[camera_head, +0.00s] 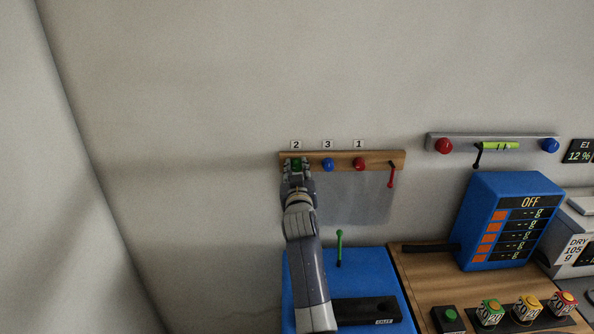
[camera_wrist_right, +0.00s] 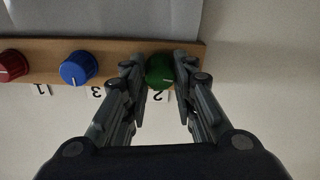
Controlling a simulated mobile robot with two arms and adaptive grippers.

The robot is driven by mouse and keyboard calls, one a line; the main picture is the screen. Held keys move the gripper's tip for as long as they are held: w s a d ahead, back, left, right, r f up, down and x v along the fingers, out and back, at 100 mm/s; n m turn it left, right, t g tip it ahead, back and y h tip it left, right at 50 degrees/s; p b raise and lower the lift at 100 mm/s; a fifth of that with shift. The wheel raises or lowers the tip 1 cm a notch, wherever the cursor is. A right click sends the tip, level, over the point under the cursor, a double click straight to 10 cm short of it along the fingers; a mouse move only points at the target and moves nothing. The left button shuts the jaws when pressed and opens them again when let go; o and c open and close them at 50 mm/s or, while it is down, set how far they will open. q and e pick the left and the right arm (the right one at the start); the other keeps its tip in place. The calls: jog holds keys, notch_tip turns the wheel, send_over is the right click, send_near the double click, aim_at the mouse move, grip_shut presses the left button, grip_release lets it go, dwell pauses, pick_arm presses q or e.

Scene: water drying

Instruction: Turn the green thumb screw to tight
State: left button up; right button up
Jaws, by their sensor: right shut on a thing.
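The green thumb screw (camera_head: 296,164) sits at the left end of a wooden strip (camera_head: 343,156) on the wall, under the label 2. In the right wrist view the green screw (camera_wrist_right: 160,71) is a round knob with a small pale mark, between the two fingers. My right gripper (camera_head: 296,168) is shut on the green screw, with one finger on each side of it; it also shows in the right wrist view (camera_wrist_right: 159,72). Part of the screw is hidden by the fingers. My left gripper is in neither view.
A blue knob (camera_head: 327,164) and a red knob (camera_head: 359,164) sit to the right on the same strip, under labels 3 and 1. A red lever (camera_head: 391,174) hangs at its right end. Below are a blue box with a green lever (camera_head: 339,248) and a blue scale unit (camera_head: 507,222).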

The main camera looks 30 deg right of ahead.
jog(key=shift+n, duration=0.7)
jog(key=o, duration=0.8)
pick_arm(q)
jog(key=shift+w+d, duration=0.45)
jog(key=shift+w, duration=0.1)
pick_arm(e)
jog(key=shift+o, duration=1.3)
jog(key=shift+w+d+f, duration=0.15)
jog(key=shift+w, duration=0.05)
jog(key=shift+r, duration=0.2)
notch_tip(320, 180, up, 10)
jog(key=shift+f, duration=0.15)
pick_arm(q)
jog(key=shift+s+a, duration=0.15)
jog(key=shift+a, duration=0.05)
pick_arm(e)
jog(key=shift+f, duration=0.1)
